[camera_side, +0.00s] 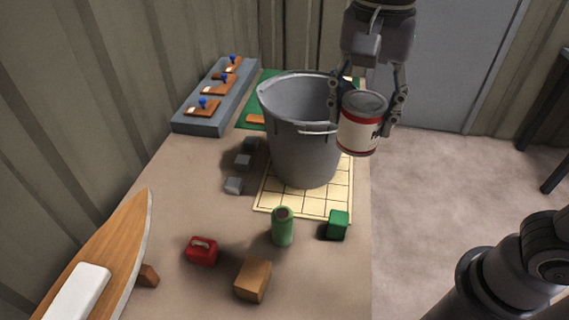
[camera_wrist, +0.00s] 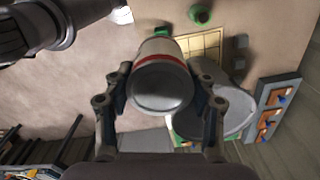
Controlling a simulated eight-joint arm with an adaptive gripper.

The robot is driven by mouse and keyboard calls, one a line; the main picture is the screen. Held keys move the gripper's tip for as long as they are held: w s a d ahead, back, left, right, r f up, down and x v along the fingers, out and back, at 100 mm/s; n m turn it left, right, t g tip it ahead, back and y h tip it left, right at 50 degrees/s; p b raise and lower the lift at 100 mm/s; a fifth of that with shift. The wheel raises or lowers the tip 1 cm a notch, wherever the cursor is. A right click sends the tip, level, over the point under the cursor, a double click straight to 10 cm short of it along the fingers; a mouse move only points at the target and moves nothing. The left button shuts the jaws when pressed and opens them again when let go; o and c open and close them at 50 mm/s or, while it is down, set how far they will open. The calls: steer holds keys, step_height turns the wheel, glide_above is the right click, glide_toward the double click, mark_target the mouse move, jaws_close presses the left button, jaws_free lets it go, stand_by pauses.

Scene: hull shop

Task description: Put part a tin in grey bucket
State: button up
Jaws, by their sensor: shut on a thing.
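The part A tin (camera_side: 361,130) is a white can with red bands, a grey lid and dark lettering. My gripper (camera_side: 367,103) is shut on it, with fingers on both sides. The tin hangs upright or nearly so, beside the upper right rim of the grey bucket in the side view. The wrist view shows the tin (camera_wrist: 161,85) end-on between the fingers of my gripper (camera_wrist: 160,98). The grey bucket (camera_side: 300,150) stands upright on a yellow grid mat, with its handle hanging at the front. The bucket (camera_wrist: 215,122) is partly hidden behind the tin and a finger in the wrist view.
A green cylinder (camera_side: 282,227), a green block (camera_side: 338,225), a red object (camera_side: 202,251) and a tan block (camera_side: 253,280) lie in front of the bucket. Small grey blocks (camera_side: 243,161) lie left of it. A grey rack (camera_side: 196,122) stands at the back left. A wooden hull (camera_side: 121,245) is at front left.

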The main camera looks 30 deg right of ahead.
steer(key=w+d+f+m, duration=0.1)
steer(key=w+d, duration=0.3)
steer(key=w, duration=0.4)
steer(key=w+d+m, duration=0.2)
steer(key=w+d, duration=0.1)
steer(key=w, duration=0.5)
steer(key=w+d+f+m, duration=0.1)
steer(key=w+d, duration=0.3)
steer(key=w, duration=0.4)
step_height(320, 180, down, 28)
steer(key=shift+w+a+r, duration=0.1)
steer(key=shift+w+a, duration=0.05)
steer(key=o, duration=1.4)
steer(key=shift+f, duration=0.2)
step_height(320, 180, up, 12)
steer(key=shift+r, duration=0.2)
